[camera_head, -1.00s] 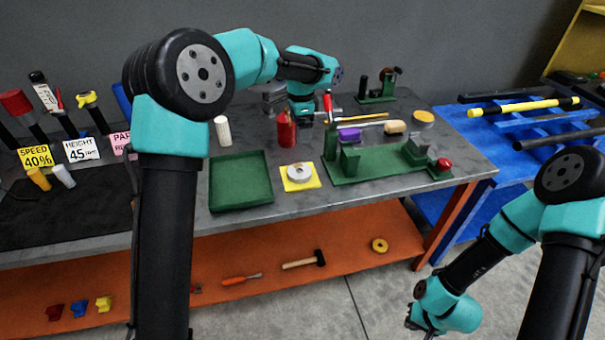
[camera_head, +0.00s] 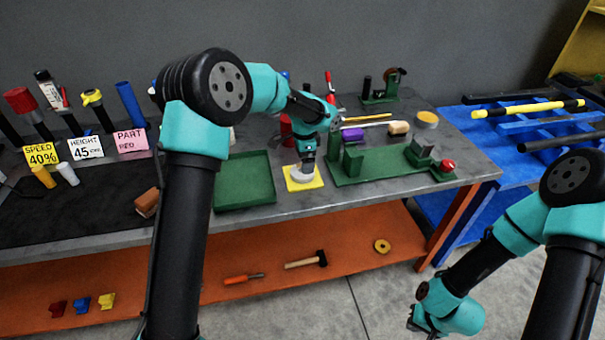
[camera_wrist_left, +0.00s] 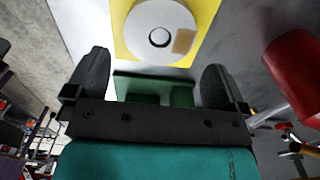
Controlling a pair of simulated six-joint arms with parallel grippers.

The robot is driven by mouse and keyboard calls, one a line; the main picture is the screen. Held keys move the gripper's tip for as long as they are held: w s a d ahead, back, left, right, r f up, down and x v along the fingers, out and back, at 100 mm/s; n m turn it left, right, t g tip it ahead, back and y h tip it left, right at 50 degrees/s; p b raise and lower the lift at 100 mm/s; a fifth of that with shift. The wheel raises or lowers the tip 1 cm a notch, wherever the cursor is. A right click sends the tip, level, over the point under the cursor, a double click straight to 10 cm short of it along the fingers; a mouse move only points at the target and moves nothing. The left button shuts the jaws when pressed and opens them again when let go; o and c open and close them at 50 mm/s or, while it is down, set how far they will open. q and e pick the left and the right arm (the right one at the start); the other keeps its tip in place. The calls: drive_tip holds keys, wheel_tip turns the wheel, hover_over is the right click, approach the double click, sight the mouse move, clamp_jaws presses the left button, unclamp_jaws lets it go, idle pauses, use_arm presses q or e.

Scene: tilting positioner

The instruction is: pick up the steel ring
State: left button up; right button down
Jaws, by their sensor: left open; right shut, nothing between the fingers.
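The steel ring (camera_head: 303,175) is a pale grey ring lying flat on a yellow square pad (camera_head: 292,184) on the bench. It also shows in the left wrist view (camera_wrist_left: 143,32), with a dark centre hole and a tan patch on its face. My left gripper (camera_wrist_left: 153,78) is open, with the ring ahead of its two dark fingers and nothing between them. In the head view my left gripper (camera_head: 305,163) is at the ring, partly covering it; contact cannot be told. My right gripper (camera_head: 424,326) is shut and empty, low at the right, away from the bench.
An empty green tray (camera_head: 245,192) sits left of the pad. A green fixture (camera_head: 375,171) stands close on its right. A red cylinder (camera_wrist_left: 301,70) is near the left gripper. A brown block (camera_head: 147,203) lies at the bench's left front.

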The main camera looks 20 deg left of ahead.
use_arm(q)
drive_tip(key=shift+f, duration=0.1)
drive_tip(key=shift+s+a+f, duration=0.1)
drive_tip(key=shift+f, duration=1.15)
drive_tip(key=shift+s+a+f, duration=0.1)
drive_tip(key=shift+f, duration=1.15)
drive_tip(key=shift+c, duration=0.5)
drive_tip(key=c, duration=1.1)
drive_tip(key=shift+r, duration=0.15)
drive_tip(key=shift+r, duration=0.4)
wheel_tip(320, 180, up, 3)
drive_tip(key=shift+f, duration=0.2)
drive_tip(key=s+d+r, duration=0.1)
drive_tip(key=s+d, duration=0.3)
drive_tip(key=s, duration=1.1)
drive_tip(key=shift+s+d+r, duration=0.15)
drive_tip(key=shift+d+r, duration=0.05)
